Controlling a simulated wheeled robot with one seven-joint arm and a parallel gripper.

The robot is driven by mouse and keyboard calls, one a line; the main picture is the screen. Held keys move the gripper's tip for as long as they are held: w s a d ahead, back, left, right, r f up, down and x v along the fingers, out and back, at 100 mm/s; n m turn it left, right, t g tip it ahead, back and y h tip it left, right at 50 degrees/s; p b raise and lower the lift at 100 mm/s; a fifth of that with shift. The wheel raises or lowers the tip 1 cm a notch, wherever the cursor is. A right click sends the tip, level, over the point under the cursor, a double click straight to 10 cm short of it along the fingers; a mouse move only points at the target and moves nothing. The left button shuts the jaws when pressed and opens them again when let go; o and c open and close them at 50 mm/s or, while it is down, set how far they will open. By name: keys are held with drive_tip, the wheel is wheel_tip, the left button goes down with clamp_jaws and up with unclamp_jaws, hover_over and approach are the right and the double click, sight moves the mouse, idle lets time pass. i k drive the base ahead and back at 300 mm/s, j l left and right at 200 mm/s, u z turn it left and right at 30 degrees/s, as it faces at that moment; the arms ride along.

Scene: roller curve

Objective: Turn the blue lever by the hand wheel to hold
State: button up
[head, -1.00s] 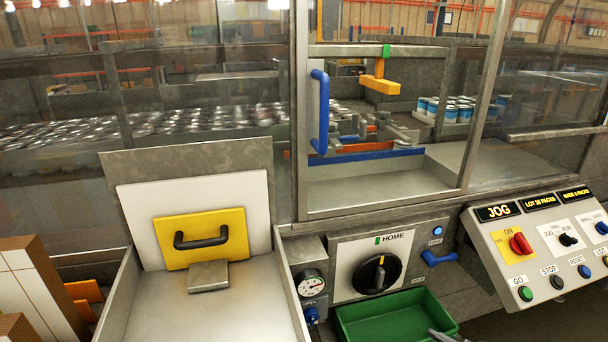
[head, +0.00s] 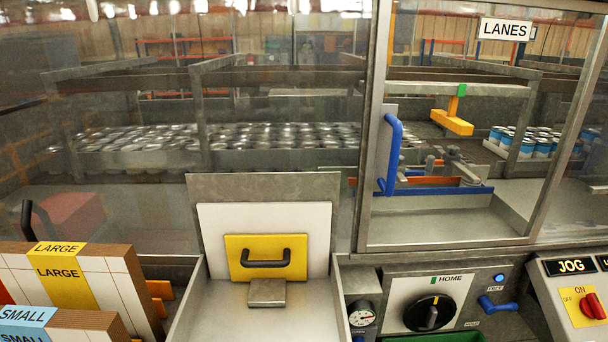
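The blue lever (head: 498,304) sits on the grey panel to the right of the hand wheel, below a small blue button or lamp. It points to the right and tilts slightly. A small label is below it, too small to read surely. The black hand wheel (head: 430,313) is on a white plate marked HOME, with a green mark at the top. My gripper is not in view.
A clear guard door with a blue handle (head: 391,155) stands above the panel. A control box marked JOG (head: 571,266) is at the right. A metal chute with a yellow plate (head: 265,258) is in the middle. Boxes marked LARGE (head: 57,271) and SMALL (head: 24,317) stand at the left.

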sight(484, 302)
drive_tip(key=z, duration=1.3)
drive_tip(key=i+u, duration=0.55)
drive_tip(key=u, duration=0.25)
drive_tip(key=i+l+u, duration=0.15)
drive_tip(key=i+u, duration=0.25)
drive_tip(key=k+j, duration=0.05)
drive_tip(key=k, duration=0.05)
